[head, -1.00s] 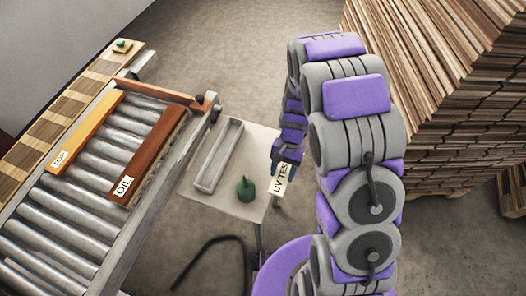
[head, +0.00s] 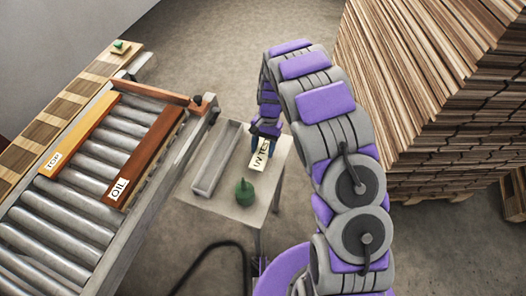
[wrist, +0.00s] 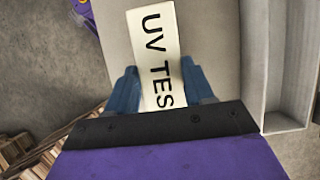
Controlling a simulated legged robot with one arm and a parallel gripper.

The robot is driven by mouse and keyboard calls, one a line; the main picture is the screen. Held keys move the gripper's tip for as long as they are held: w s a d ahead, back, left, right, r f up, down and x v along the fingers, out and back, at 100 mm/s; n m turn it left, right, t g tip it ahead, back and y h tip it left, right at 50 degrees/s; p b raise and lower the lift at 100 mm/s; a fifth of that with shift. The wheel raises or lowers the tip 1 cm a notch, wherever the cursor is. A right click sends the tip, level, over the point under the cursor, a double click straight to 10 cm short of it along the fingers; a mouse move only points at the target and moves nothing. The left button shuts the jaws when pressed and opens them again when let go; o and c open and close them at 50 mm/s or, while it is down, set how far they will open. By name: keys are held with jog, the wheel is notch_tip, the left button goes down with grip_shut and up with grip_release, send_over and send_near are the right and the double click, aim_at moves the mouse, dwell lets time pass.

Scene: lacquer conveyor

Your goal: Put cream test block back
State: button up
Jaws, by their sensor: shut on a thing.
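The cream test block (head: 260,156) is a pale slab with dark lettering that reads "UV TES" before my fingers cover the rest. My gripper (head: 266,139) is shut on it at one end. In the wrist view the block (wrist: 152,40) sits between the two blue fingers (wrist: 160,92), its free end pointing away from my wrist. It is over the small grey side table (head: 221,205); I cannot tell whether it touches the top. A grey open tray (head: 216,160) lies left of the block on that table and looks empty. The tray's edge also shows in the wrist view (wrist: 268,70).
A green bottle (head: 244,192) stands on the table near the block. Stacked planks (head: 430,100) stand at right. A dark hose lies below the table.

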notch_tip(320, 180, down, 2)
jog(key=shift+f+b, duration=0.25)
jog(key=shift+b, duration=0.05)
jog(key=o, duration=1.1)
jog(key=shift+o, duration=0.2)
jog(key=p+v, duration=0.3)
jog(key=v, duration=0.9)
jog(key=shift+s, duration=0.1)
